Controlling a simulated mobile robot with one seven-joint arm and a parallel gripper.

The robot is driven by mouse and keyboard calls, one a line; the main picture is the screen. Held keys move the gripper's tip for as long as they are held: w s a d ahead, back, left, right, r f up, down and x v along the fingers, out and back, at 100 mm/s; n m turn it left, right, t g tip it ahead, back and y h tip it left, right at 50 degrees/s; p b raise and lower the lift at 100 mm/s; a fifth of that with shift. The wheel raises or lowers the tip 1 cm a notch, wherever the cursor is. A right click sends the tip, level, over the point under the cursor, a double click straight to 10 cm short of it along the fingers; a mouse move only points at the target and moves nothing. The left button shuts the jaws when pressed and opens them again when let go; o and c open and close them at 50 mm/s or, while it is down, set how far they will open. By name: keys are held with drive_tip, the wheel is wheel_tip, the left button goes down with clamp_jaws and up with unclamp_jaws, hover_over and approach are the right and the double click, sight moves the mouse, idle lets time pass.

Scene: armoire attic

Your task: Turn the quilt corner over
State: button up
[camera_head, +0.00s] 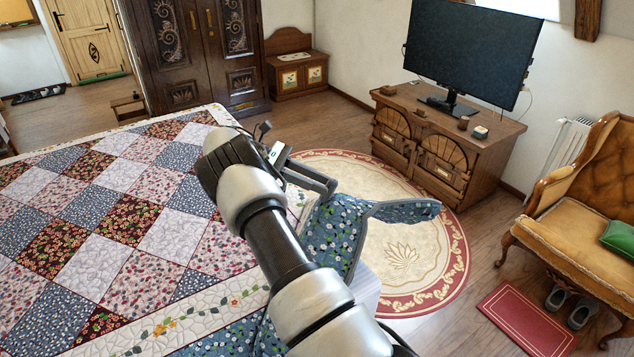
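The patchwork quilt (120,172) covers the bed at left, its top in red, blue and white squares with a pale flowered border. Blue floral cloth of the quilt (340,228) shows at the bed's right corner. A narrow flap (405,210) of that cloth sticks out to the right over the round rug. My gripper (326,186) is above this corner, with a finger seen against the blue cloth. My arm hides part of the quilt's edge and border. I cannot tell whether the fingers are closed on the cloth.
A round cream and red rug (405,262) lies on the wood floor. A wooden cabinet (490,155) bears a television (470,55). A tan upholstered bench (575,230) stands at right, by a red mat (527,318) and shoes. A dark armoire (195,50) stands behind the bed.

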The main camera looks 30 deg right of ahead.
drive_tip(key=shift+o, duration=1.3)
wheel_tip(320, 180, up, 10)
drive_tip(key=shift+r, duration=0.1)
